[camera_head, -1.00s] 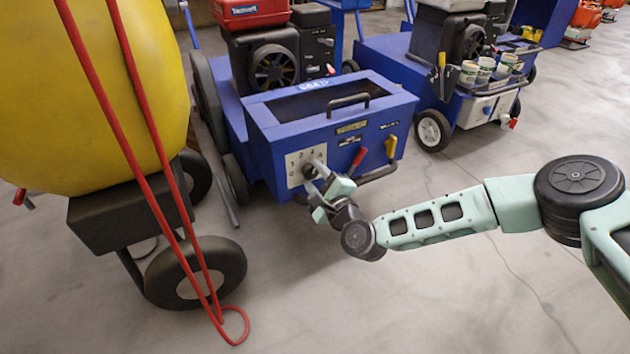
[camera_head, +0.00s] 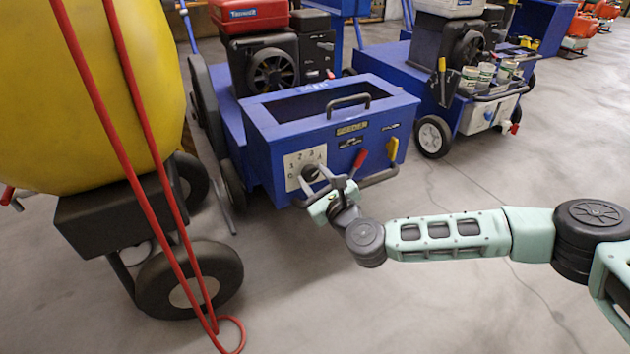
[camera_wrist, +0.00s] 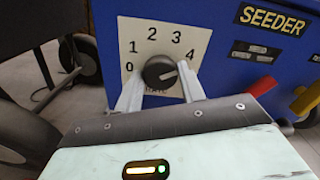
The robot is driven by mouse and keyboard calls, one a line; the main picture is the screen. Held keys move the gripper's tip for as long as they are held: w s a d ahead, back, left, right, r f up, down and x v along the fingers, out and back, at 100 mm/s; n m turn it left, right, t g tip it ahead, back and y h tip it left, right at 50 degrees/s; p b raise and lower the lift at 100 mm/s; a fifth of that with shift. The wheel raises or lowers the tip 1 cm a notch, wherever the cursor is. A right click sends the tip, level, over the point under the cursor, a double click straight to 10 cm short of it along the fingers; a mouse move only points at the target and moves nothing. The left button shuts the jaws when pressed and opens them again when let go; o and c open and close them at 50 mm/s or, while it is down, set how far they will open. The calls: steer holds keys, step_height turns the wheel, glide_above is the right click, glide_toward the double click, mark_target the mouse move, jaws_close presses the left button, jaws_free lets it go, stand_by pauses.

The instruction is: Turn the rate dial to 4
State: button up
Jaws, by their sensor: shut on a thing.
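The rate dial is a round black knob (camera_wrist: 160,72) on a white plate (camera_wrist: 201,36) numbered 0 to 4. In the head view the dial (camera_head: 311,172) sits on the front left of the blue seeder box (camera_head: 262,150). My gripper (camera_head: 314,178) is shut on the dial, one pale finger on each side of it, as the wrist view also shows (camera_wrist: 160,82). A short light mark on the knob points right, roughly toward the 4. The fingers hide the lower sides of the plate.
A red lever (camera_head: 359,160) and a yellow lever (camera_head: 392,148) stand right of the dial, near a black front handle (camera_head: 377,178). A yellow hopper (camera_head: 90,90) on a wheeled cart with red bars is at left. Open floor lies in front.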

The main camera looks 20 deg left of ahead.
stand_by(0.4)
steer(key=o, duration=1)
steer(key=p+v, duration=0.7)
steer(key=v, duration=1)
steer(key=shift+s+d, duration=0.15)
steer(key=shift+s, duration=0.05)
